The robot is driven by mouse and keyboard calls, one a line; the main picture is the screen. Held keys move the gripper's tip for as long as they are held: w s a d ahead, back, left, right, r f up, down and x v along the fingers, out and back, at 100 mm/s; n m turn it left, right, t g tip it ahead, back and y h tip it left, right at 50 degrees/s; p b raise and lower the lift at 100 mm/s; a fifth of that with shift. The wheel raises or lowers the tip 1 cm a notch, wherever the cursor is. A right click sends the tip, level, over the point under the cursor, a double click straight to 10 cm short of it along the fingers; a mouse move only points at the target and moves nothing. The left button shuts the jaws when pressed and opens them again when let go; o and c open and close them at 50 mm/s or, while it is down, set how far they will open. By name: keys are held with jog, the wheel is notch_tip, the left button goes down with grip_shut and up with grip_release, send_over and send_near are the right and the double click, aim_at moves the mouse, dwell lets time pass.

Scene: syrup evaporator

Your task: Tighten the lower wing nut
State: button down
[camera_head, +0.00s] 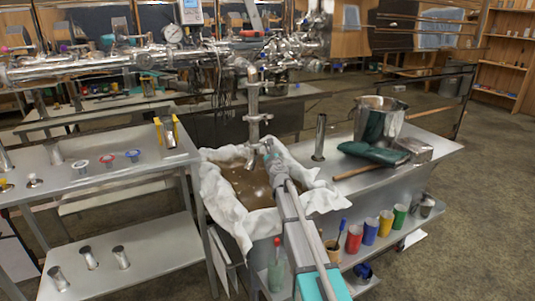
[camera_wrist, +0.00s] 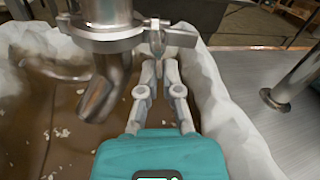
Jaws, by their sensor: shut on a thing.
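The lower wing nut (camera_wrist: 158,38) is a small metal piece on the right side of a metal pipe clamp (camera_wrist: 108,42) in the wrist view. The clamp sits around the vertical drain pipe (camera_head: 253,103), above a curved spout. My gripper (camera_wrist: 159,66) reaches in from below, its two grey fingers close together at the wing nut's lower end. It is shut on the wing nut; the exact contact is small and partly hidden by the fingertips. In the head view my gripper (camera_head: 268,152) is beside the lower pipe, and the wing nut is too small to make out.
Below the pipe is a cloth-lined basin (camera_head: 215,190) of brown liquid with pale flecks. A metal bucket (camera_head: 381,121), green gloves (camera_head: 372,153) and an upright metal tube (camera_head: 319,137) stand on the right bench. Coloured cups line the lower shelf at right.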

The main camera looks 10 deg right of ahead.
jog(key=shift+a+m, duration=0.15)
jog(key=shift+m, duration=0.45)
jog(key=c, duration=0.8)
grip_release()
jog(key=s, duration=1.2)
jog(key=shift+d, duration=0.25)
